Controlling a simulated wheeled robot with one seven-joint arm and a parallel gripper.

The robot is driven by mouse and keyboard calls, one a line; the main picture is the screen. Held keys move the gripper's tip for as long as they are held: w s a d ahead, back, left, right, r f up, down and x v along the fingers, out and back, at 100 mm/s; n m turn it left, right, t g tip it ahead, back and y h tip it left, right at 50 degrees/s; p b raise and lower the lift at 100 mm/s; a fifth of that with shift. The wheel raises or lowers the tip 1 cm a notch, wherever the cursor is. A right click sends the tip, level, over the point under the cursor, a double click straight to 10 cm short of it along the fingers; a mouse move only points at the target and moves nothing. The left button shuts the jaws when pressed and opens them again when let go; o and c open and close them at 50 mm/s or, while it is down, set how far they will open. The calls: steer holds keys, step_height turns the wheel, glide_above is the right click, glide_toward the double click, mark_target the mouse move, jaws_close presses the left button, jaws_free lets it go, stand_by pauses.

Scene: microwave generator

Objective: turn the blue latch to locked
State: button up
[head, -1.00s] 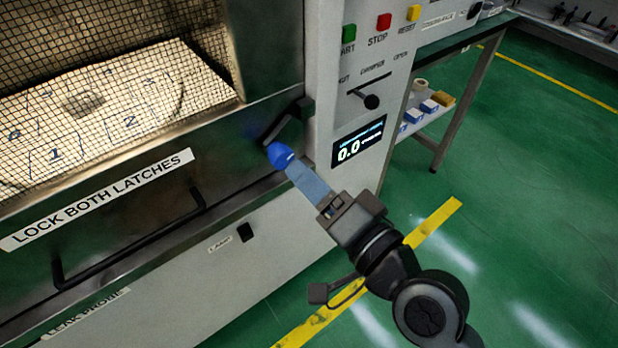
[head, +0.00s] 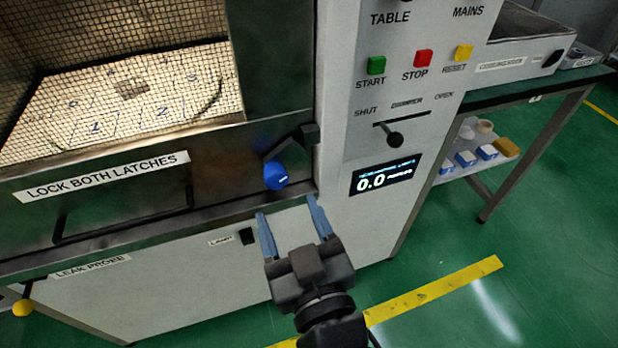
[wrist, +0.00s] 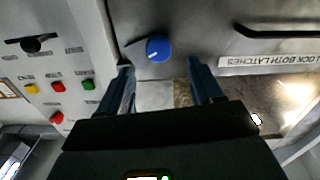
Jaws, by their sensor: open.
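The blue latch (head: 276,174) is a round blue knob on a dark arm that runs up to a black bracket at the right edge of the microwave door. The knob hangs below and left of the bracket. In the wrist view the blue knob (wrist: 158,48) shows a small white mark and lies beyond my fingers, roughly between their lines. My gripper (head: 288,215) is open and empty, just below and in front of the knob, apart from it. Its two blue-grey fingers also show in the wrist view (wrist: 160,82).
The door carries a black handle (head: 125,215) and a "LOCK BOTH LATCHES" label (head: 105,177). A yellow knob (head: 22,307) is at the far lower left. The control panel right of the latch has a damper lever (head: 394,139) and a display (head: 386,174).

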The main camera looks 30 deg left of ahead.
mark_target(277, 182)
steer(key=p+x, duration=0.1)
steer(key=x, duration=0.5)
steer(key=shift+w+d+r+p, duration=0.1)
steer(key=shift+r+p, duration=0.05)
steer(key=shift+p, duration=0.25)
steer(key=shift+w+a, duration=0.35)
steer(key=shift+a, duration=0.1)
steer(key=c, duration=1)
steer(key=shift+f, duration=0.2)
steer(key=shift+c, duration=0.3)
steer(key=shift+n+b, duration=0.3)
steer(key=shift+b, duration=0.15)
